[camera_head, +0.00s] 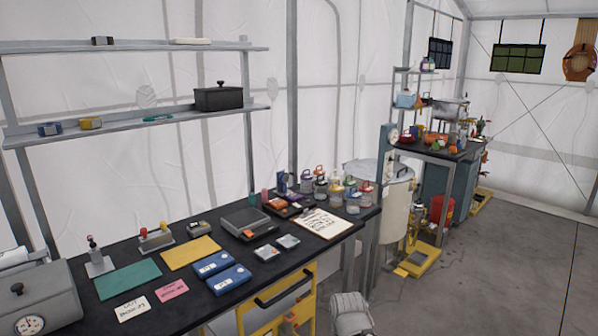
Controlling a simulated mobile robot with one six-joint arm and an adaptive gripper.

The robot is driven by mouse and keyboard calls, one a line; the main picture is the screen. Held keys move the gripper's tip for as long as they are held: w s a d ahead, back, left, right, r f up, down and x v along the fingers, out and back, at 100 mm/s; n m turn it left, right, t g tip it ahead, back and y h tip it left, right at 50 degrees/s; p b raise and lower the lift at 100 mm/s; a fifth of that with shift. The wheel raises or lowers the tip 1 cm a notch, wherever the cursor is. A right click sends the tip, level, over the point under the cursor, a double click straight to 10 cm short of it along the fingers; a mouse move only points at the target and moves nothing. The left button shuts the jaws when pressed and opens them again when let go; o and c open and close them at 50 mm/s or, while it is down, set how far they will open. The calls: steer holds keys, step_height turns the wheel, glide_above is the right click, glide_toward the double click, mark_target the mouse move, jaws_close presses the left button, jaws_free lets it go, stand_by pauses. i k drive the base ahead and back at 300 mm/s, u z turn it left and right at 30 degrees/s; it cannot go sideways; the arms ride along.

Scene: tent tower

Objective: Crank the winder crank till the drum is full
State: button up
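I cannot make out a winder crank or its drum for certain in the head view. Small pieces of equipment stand on the dark bench (190,305): a light base with an upright dark-knobbed handle (95,250), and a small grey box with red and yellow knobs (155,235). A large pale cylindrical vessel (393,215) stands on the floor past the bench's right end. A rounded grey-white part at the bottom edge looks like part of my arm. My gripper is not in view.
A grey box with a gauge (45,300) sits at the bench's near left. Mats, blue cases, a scale (245,222), a clipboard (315,224) and several jars crowd the bench. A yellow cart (290,300) stands below. Grey floor (480,280) is open at right.

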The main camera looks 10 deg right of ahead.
mark_target(285, 178)
steer(key=u, duration=0.05)
steer(key=i, duration=0.95)
